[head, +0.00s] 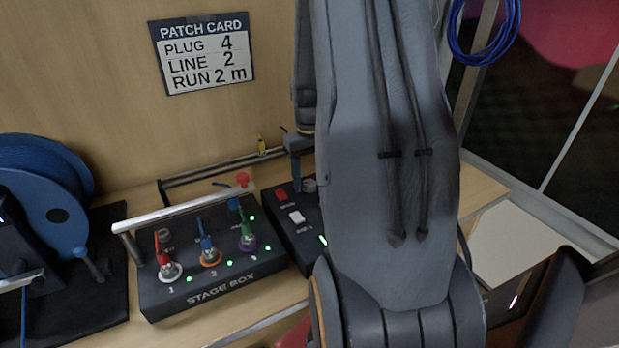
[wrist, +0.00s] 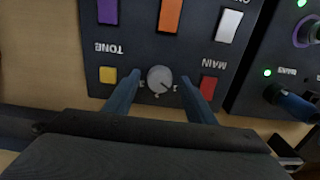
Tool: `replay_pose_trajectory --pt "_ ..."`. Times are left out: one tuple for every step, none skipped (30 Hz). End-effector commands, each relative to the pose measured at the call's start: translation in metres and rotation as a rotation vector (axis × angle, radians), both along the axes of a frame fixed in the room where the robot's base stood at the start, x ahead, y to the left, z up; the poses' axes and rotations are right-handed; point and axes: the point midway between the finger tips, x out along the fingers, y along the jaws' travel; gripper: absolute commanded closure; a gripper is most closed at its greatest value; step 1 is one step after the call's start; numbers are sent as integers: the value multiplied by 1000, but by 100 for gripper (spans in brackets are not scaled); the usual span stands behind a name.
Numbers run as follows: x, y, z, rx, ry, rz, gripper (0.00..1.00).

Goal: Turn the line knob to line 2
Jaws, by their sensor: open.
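The line knob (wrist: 160,77) is a small round grey knob on a dark control box, between a yellow and a red button in the wrist view. Small marks sit around it, too small to read surely, and I cannot tell where it points. My gripper (wrist: 159,88) is open, with one blue-grey finger on each side of the knob. Whether a finger touches it I cannot tell. In the head view my gripper (head: 297,165) is over the box, largely hidden by my arm. The patch card (head: 203,53) on the wall reads plug 4, line 2, run 2 m.
A blue cable reel (head: 42,205) is at the far left. Purple, orange and white switches (wrist: 170,15) sit beyond the knob.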

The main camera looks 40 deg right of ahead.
Motion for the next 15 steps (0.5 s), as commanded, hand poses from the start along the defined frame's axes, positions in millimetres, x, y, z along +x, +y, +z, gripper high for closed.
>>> replay_pose_trajectory --pt "0 0 0 0 0 0 50" --pt "0 0 0 0 0 0 50" --pt "0 0 0 0 0 0 52" --pt "0 0 0 0 0 0 57" --pt "0 0 0 0 0 0 62" --pt "0 0 0 0 0 0 68" --pt "0 0 0 0 0 0 73" --pt "0 0 0 0 0 0 78" --pt "0 0 0 0 0 0 85" --pt "0 0 0 0 0 0 90" --pt "0 0 0 0 0 0 91" --pt "0 0 0 0 0 0 91" --pt "0 0 1 0 0 -1 91" --pt "0 0 1 0 0 -2 91" --pt "0 0 1 0 0 -5 91"
